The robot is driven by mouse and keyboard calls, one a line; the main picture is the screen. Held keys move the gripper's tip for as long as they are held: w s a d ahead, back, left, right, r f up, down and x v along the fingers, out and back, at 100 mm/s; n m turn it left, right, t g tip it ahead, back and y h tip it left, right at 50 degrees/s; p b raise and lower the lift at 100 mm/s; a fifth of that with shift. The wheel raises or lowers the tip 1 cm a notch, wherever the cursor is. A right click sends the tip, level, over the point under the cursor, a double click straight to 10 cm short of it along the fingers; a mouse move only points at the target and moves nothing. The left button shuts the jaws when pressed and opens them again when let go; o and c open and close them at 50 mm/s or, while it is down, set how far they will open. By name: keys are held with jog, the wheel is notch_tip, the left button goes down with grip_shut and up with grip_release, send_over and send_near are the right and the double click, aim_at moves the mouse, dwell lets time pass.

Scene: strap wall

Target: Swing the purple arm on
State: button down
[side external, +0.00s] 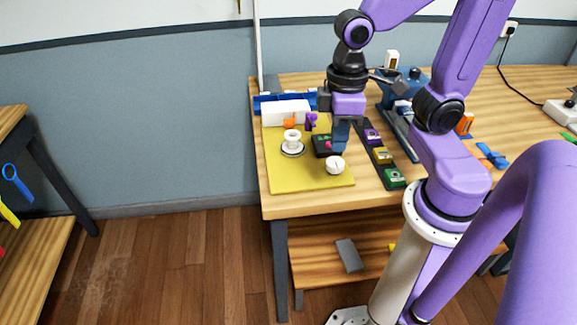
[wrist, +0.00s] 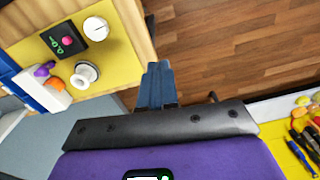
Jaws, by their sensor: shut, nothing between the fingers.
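A small purple arm (side external: 311,121) sits at the front of a white block (side external: 287,110) at the back of a yellow board (side external: 285,178). In the wrist view the purple arm (wrist: 43,69) is at the left, beside an orange part (wrist: 53,83). The orange part also shows in the side view (side external: 290,123). My gripper (side external: 339,149) is shut and empty, pointing down right of the purple arm and apart from it. In the wrist view its closed fingertips (wrist: 158,68) are well clear of the purple arm. The arm's exact pose is too small to tell.
On the board are a white spool (side external: 292,142), a black panel with a pink knob (wrist: 66,39) and a round white dial (side external: 335,165). A strip of purple, yellow and green modules (side external: 383,156) lies right of it. A blue device (side external: 408,82) stands behind.

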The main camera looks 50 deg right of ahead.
jog(key=s+n, duration=0.4)
jog(key=s, duration=0.1)
jog(key=shift+s+f+n, duration=0.2)
jog(key=shift+f+n, duration=0.1)
jog(key=shift+f, duration=0.1)
jog(key=c, duration=1.4)
grip_release()
jog(key=shift+s, duration=0.15)
jog(key=shift+c, duration=0.2)
jog(key=o, duration=0.5)
jog(key=shift+w, duration=0.2)
notch_tip(320, 180, up, 6)
jog(key=m+t+h, duration=0.1)
jog(key=m+h, duration=0.1)
jog(key=m, duration=0.2)
send_over(314, 114)
jog(key=s+a, duration=0.2)
jog(key=a, duration=0.1)
jog(key=d+f, duration=0.1)
jog(key=f, duration=0.4)
jog(key=w+d+f, duration=0.1)
jog(key=f, duration=0.5)
jog(key=d+f, duration=0.1)
jog(key=f, duration=0.4)
jog(key=shift+w+f, duration=0.35)
jog(key=shift+w, duration=0.05)
grip_shut()
